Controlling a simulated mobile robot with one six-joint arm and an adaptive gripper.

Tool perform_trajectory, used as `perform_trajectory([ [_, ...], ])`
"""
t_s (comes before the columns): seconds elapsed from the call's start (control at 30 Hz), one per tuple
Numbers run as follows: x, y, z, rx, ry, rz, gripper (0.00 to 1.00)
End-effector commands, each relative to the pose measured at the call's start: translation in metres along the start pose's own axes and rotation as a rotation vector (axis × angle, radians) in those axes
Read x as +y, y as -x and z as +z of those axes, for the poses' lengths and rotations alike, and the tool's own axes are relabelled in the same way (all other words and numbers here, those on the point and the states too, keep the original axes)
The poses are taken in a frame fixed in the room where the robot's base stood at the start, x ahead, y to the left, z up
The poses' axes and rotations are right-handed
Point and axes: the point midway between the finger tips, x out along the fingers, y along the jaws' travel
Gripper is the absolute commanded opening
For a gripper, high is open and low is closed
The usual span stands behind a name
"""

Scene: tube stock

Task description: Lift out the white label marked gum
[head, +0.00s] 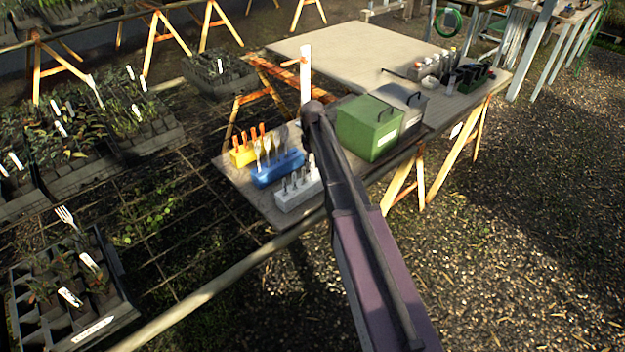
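Several white labels stand in plant trays at the left. One label (88,260) and another label (70,297) are in the dark near-left tray (122,316); a white fork-shaped marker (66,216) rises at its back. More white labels, such as one (60,128) and one (15,160), stand in the far-left trays. The writing is too small to read, so I cannot tell which label is marked gum. My arm reaches up from the bottom to a dark joint over the table. No gripper fingers show; my gripper is hidden or out of frame.
The trestle table (345,45) holds a yellow block (243,157), a blue block (275,170), a pale block (296,194), a green box (368,125) and a grey box (410,108). A wooden rail (215,285) runs beside the near-left tray. Gravel at the right is open.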

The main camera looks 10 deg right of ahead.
Motion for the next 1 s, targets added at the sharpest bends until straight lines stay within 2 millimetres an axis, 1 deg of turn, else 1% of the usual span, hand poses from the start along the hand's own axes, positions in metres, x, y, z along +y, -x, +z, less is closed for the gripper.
perform_trajectory([
  [0.03, -0.0001, -0.0056, 0.0, 0.0, 0.0, 0.0, 0.4],
  [0.17, -0.0001, -0.0086, -0.0001, 0.0, 0.0, 0.0, 0.4],
  [0.77, -0.0001, -0.0083, -0.0001, 0.0, 0.0, 0.0, 0.4],
  [0.8, -0.0001, -0.0083, 0.0, 0.0, 0.0, 0.0, 0.37],
  [0.83, -0.0001, -0.0083, 0.0, 0.0, 0.0, 0.0, 0.28],
  [0.93, -0.0001, -0.0083, 0.0, 0.0, 0.0, 0.0, 0.1],
  [1.0, -0.0001, -0.0083, 0.0, 0.0, 0.0, 0.0, 0.08],
])
